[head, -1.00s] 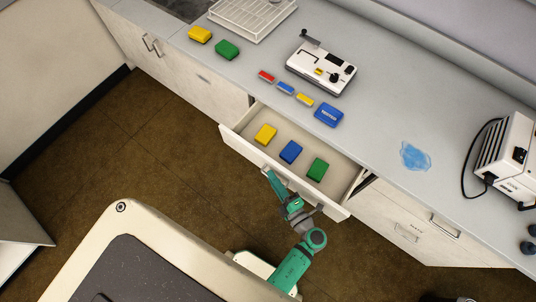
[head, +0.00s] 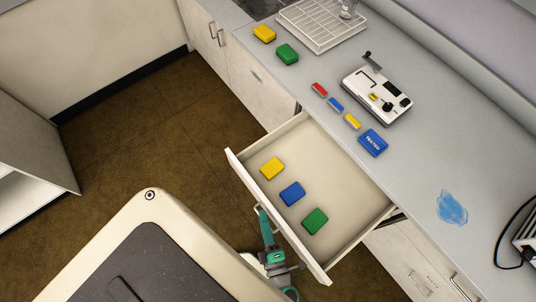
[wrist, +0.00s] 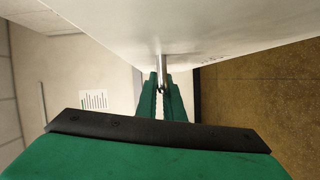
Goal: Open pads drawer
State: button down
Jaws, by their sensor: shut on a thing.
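The pads drawer (head: 345,238) stands pulled out from under the counter in the head view. Inside lie a yellow pad (head: 272,168), a blue pad (head: 292,194) and a green pad (head: 315,221), apart from one another. My gripper (head: 260,210) is at the front of the drawer, at its handle. In the wrist view the green fingers (wrist: 162,88) are closed around the metal handle (wrist: 164,68) on the pale drawer front (wrist: 200,30). The exact contact is small and partly hidden by the fingers.
Brown floor (head: 150,130) is clear to the left of the drawer.

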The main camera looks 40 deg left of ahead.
jog(key=c, duration=1.9)
grip_release()
jog(key=v, duration=1)
jog(key=shift+s+d, duration=0.25)
jog(key=shift+d, duration=0.05)
jog(key=shift+r, duration=0.15)
jog(key=w+d+r+m+t+h, duration=0.2)
jog(key=r+m+h, duration=0.5)
jog(key=m, duration=0.6)
jog(key=w+d+r+m+t+h, duration=0.2)
jog(key=r+m+h, duration=0.5)
jog(key=r+m, duration=0.4)
jog(key=w+m+t, duration=0.1)
jog(key=m, duration=0.1)
jog(key=shift+d+r+m, duration=0.3)
jog(key=shift+r+m, duration=0.05)
jog(key=shift+m, duration=0.05)
